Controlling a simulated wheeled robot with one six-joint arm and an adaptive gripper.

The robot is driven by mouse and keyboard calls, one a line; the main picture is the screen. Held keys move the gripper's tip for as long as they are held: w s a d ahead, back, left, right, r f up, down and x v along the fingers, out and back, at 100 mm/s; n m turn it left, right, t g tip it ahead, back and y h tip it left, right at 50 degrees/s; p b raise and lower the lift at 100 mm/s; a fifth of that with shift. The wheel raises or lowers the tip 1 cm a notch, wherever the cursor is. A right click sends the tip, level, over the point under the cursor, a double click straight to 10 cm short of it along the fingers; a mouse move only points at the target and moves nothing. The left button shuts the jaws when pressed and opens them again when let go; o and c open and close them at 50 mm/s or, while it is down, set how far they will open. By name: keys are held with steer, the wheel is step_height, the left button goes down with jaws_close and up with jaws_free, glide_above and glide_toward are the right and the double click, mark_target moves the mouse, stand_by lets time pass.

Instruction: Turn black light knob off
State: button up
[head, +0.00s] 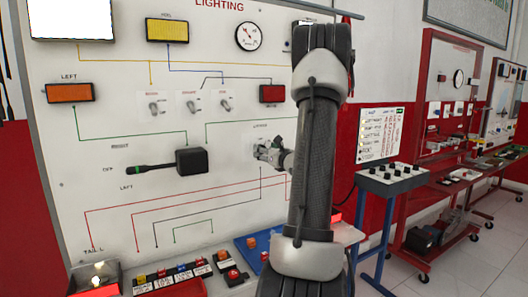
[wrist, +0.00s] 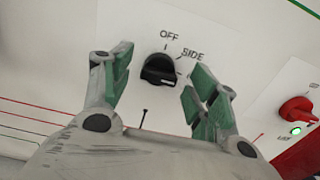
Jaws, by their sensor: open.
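The black light knob (wrist: 160,70) sits on a white plate on the lighting panel in the wrist view. The labels OFF and SIDE are printed above it and to its upper right. Its exact pointer direction is hard to make out, and it does not clearly line up with OFF. My gripper (wrist: 161,64) is open, with one green-padded finger left of the knob and one to its right. Both fingers appear apart from the knob. In the head view my gripper (head: 262,151) is at the lighting panel (head: 110,215) and hides the knob.
A red knob (wrist: 296,109) with a lit green lamp (wrist: 296,131) is at the right of the wrist view. A black stalk switch (head: 190,161) and several toggles (head: 189,105) are on the panel. A blue stand (head: 395,180) is to the right of my arm.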

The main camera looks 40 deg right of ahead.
steer(key=shift+x, duration=0.8)
steer(key=c, duration=1)
